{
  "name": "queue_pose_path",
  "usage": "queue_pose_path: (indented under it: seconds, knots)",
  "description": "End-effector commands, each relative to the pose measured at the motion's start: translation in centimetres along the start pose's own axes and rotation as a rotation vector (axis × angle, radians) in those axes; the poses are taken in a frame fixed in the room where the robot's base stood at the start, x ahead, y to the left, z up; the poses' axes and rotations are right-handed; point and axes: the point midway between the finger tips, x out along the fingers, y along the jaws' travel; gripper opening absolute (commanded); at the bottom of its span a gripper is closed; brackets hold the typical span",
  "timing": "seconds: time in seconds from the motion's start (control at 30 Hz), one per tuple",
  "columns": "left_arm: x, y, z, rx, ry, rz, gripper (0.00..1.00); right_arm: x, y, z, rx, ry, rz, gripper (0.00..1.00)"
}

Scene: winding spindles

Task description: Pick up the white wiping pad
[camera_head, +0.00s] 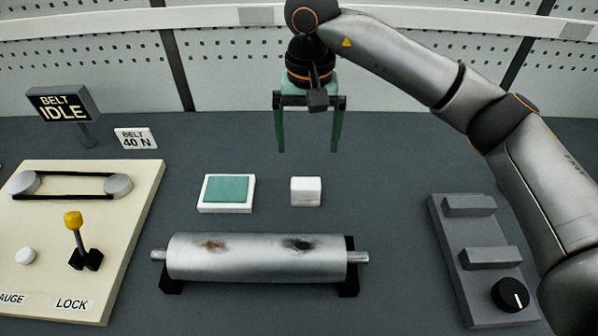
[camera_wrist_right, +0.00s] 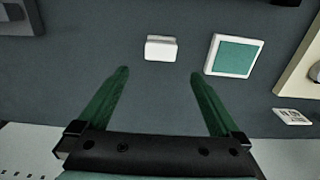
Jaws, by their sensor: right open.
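The white wiping pad (camera_head: 306,191) is a small white block on the dark table, just right of a white tray with a green top. It also shows in the right wrist view (camera_wrist_right: 161,48), ahead of the fingertips and between their lines. My right gripper (camera_head: 308,150) hangs above and behind the pad, its two green fingers pointing down. The fingers are apart and empty; they also show in the right wrist view (camera_wrist_right: 160,72). My left gripper is not in either view.
The white tray with the green pad (camera_head: 228,193) sits close left of the white pad. A stained metal roller (camera_head: 258,262) lies on black supports in front. A cream panel (camera_head: 130,215) with a yellow lever is at left. A grey block with a knob (camera_head: 470,230) is at right.

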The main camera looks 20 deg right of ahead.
Motion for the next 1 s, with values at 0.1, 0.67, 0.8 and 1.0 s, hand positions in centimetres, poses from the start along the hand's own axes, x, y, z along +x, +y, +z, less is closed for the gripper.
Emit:
queue_pose_path:
  seconds: [0.1, 0.67, 0.8, 1.0]
  knots:
    - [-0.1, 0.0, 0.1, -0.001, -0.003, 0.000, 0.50, 1.8, 0.1, 0.1, 0.000, -0.005, 0.004, 1.00]
    - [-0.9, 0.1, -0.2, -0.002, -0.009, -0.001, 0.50, 8.9, -0.1, 0.1, 0.000, -0.006, 0.003, 1.00]
    - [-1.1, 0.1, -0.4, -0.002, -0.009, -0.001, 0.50, 11.1, -0.2, 0.1, 0.000, -0.005, 0.002, 1.00]
    - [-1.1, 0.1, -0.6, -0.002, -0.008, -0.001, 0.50, 12.2, -0.2, 0.0, -0.001, -0.001, 0.001, 1.00]
